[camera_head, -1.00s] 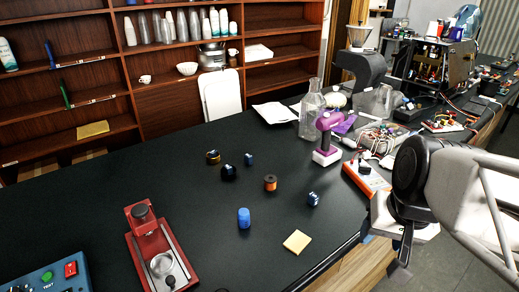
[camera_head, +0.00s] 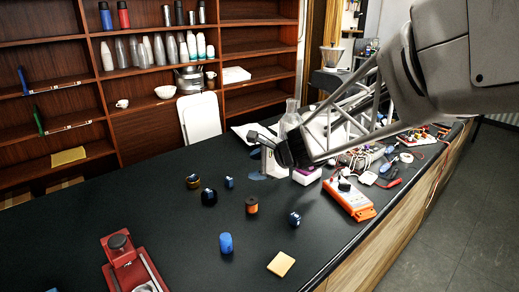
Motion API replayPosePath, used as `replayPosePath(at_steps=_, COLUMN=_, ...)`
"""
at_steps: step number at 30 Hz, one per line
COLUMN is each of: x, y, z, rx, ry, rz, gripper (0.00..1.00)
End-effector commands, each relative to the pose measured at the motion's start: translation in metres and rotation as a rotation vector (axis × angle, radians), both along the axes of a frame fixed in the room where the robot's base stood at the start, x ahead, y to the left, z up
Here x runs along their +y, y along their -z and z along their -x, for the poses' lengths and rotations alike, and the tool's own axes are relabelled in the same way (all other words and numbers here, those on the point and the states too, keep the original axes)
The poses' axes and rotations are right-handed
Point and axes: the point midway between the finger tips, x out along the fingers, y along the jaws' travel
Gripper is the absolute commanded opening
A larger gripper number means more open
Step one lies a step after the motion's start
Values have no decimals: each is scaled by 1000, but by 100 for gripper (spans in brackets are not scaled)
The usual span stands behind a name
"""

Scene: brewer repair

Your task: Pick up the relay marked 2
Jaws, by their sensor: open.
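Several small parts lie on the black bench. Two small blue blocks with pale marks look like relays: one (camera_head: 295,219) at the right near the front edge, one (camera_head: 229,182) farther back. A dark round part (camera_head: 209,197) with a blue top lies left of the back one. The marks are too small to read, so I cannot tell which relay bears the 2. My gripper (camera_head: 257,151) is open and empty above the back of the bench, in front of the clear bottle. It is up and right of the back blue block, apart from both blocks.
A copper-coloured spool (camera_head: 252,206), a blue cylinder (camera_head: 226,243), a brass-ringed part (camera_head: 193,182) and a yellow pad (camera_head: 281,264) lie nearby. A red press (camera_head: 130,265) stands front left.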

Motion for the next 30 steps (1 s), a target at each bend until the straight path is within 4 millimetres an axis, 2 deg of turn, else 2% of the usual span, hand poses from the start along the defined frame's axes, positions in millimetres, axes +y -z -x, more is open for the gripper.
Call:
replayPosePath(at_steps=3, x=24, y=15, z=-37, rx=85, ry=114, rz=-116, gripper=53)
replayPosePath(at_steps=9, x=58, y=45, z=-94, rx=236, ry=314, rz=-307, gripper=53)
replayPosePath(at_steps=15, x=83, y=77, z=-137, rx=370, ry=486, rz=-460, gripper=53)
replayPosePath(at_steps=21, x=95, y=94, z=-157, rx=438, ry=572, rz=-538, gripper=53)
replayPosePath(at_steps=30, x=96, y=96, z=-159, rx=448, ry=585, rz=-549, gripper=53)
